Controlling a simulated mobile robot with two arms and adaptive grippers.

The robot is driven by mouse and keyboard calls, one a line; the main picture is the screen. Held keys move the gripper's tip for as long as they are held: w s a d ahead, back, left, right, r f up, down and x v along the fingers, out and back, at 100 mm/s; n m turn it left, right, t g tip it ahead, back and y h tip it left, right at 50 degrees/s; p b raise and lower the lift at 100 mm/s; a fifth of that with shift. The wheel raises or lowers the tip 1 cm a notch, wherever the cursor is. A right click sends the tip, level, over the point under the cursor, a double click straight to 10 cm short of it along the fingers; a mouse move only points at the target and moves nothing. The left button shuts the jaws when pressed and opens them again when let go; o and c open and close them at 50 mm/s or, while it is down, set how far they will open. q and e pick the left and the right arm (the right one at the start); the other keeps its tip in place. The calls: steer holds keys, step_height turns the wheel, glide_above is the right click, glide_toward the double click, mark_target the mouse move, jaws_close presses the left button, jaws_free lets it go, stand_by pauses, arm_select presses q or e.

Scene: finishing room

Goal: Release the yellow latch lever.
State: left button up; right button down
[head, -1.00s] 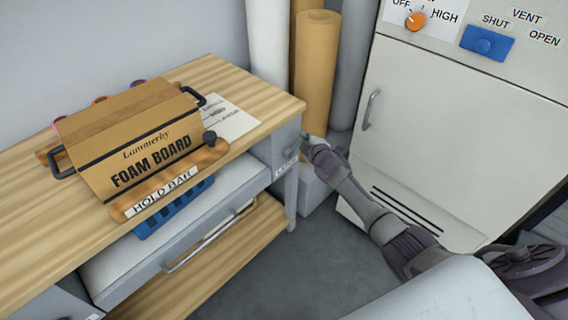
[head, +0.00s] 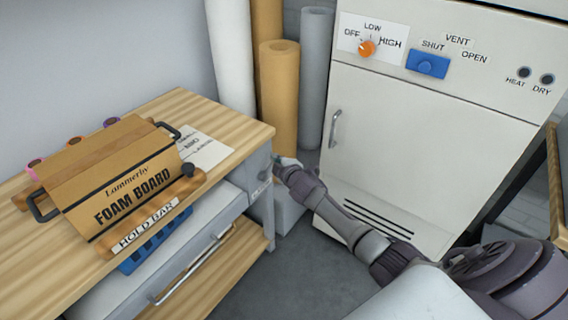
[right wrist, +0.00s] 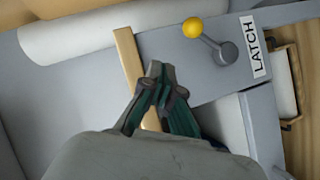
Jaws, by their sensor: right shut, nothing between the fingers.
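The yellow latch lever is a short grey arm with a round yellow knob (right wrist: 192,27). It sits on a grey panel at the top of the right wrist view, angled from a grey pivot toward upper left, beside a white LATCH label (right wrist: 255,47). My right gripper (right wrist: 160,82) is shut and empty, its fingertips below and left of the knob, apart from it in the picture. In the head view my right gripper (head: 279,163) is by the right end of the workbench (head: 225,130). I cannot make out the yellow knob there. My left gripper is not in view.
A foam board box (head: 115,175) under a hold bar (head: 160,222) lies on the bench. Upright rolls (head: 279,100) stand behind the bench end. A white cabinet (head: 400,130) with an orange dial (head: 367,48) and blue slider (head: 427,64) stands right. Grey floor is open between.

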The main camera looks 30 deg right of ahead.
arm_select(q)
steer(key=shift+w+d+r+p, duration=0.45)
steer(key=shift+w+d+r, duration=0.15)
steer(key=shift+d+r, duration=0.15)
arm_select(e)
steer(key=v, duration=0.6)
steer(key=shift+s+d+r, duration=0.35)
steer(key=shift+d, duration=0.35)
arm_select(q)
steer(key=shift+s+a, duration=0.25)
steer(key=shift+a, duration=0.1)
